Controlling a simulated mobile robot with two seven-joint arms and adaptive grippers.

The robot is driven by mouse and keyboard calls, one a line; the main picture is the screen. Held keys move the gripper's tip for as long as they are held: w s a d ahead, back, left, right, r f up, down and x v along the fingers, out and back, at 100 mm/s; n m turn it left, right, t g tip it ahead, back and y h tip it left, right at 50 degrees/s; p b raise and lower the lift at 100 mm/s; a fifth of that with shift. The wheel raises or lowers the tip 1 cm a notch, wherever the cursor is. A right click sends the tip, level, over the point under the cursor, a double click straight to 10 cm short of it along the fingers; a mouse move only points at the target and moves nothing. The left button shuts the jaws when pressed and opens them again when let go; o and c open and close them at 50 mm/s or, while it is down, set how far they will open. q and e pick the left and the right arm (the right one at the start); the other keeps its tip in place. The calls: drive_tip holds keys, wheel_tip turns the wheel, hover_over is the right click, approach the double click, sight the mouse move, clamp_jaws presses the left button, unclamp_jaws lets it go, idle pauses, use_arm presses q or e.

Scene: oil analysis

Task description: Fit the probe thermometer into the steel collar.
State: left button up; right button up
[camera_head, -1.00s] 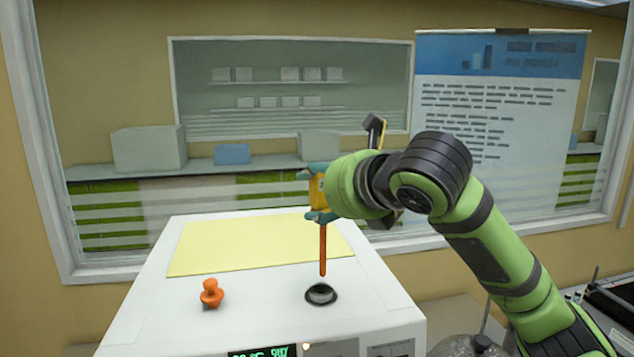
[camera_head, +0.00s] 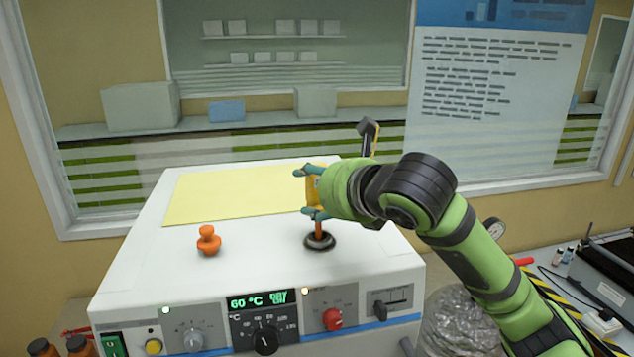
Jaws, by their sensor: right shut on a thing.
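The probe thermometer (camera_head: 319,228) has a yellow-orange body and an orange stem. My right gripper (camera_head: 311,192) is shut on its body and holds it upright. The steel collar (camera_head: 319,241) is a dark-rimmed ring on top of the white instrument (camera_head: 150,248). The stem's lower part is inside or right at the collar; its tip is hidden. A short piece of stem shows between the gripper and the collar. My left gripper is not in view.
An orange knobbed stopper (camera_head: 208,241) stands on the instrument top, left of the collar. A yellow sheet (camera_head: 235,193) lies behind. The front panel has knobs and a display (camera_head: 258,301). A foil-like vessel (camera_head: 462,322) stands to the right.

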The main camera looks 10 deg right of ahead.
drive_tip(key=shift+f+b, duration=0.85)
drive_tip(key=shift+f, duration=1.05)
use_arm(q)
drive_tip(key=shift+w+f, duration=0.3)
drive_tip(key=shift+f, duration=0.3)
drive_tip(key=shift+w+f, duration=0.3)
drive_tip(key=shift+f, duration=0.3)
use_arm(e)
drive_tip(key=shift+f, duration=0.45)
drive_tip(key=o, duration=1.3)
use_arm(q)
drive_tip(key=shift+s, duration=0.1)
use_arm(e)
drive_tip(key=v, duration=1.2)
